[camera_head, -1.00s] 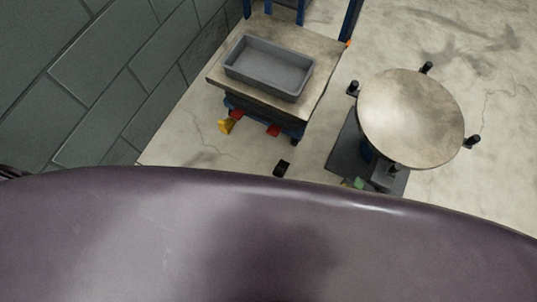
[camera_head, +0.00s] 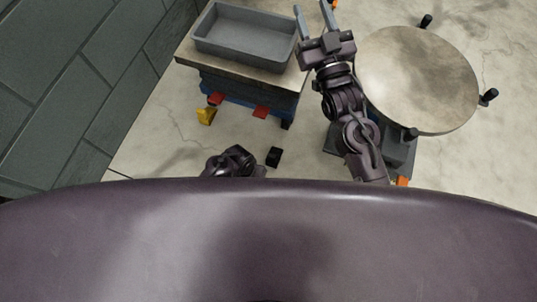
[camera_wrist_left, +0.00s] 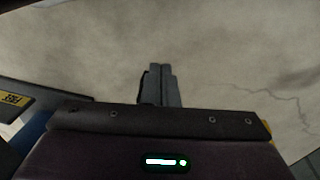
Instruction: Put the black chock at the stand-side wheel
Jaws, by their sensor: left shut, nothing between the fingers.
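The black chock (camera_head: 274,156) lies on the floor in front of the cart (camera_head: 245,88), in the head view. The cart's dark right front wheel (camera_head: 286,124), on the side towards the round stand (camera_head: 418,80), is partly visible under the cart; the chock is apart from it. My left gripper (camera_wrist_left: 160,68) is shut and empty above pale floor in the left wrist view; a dark sliver beside its fingers cannot be identified. In the head view only part of my left arm shows, left of the chock. My right gripper (camera_head: 311,8) is open between cart and stand.
A grey tray (camera_head: 243,40) sits on the cart top. A yellow chock (camera_head: 205,116) is by the cart's left front corner. Red pedals (camera_head: 260,111) stick out at the front. The stand has several black handles. Floor around the black chock is mostly clear.

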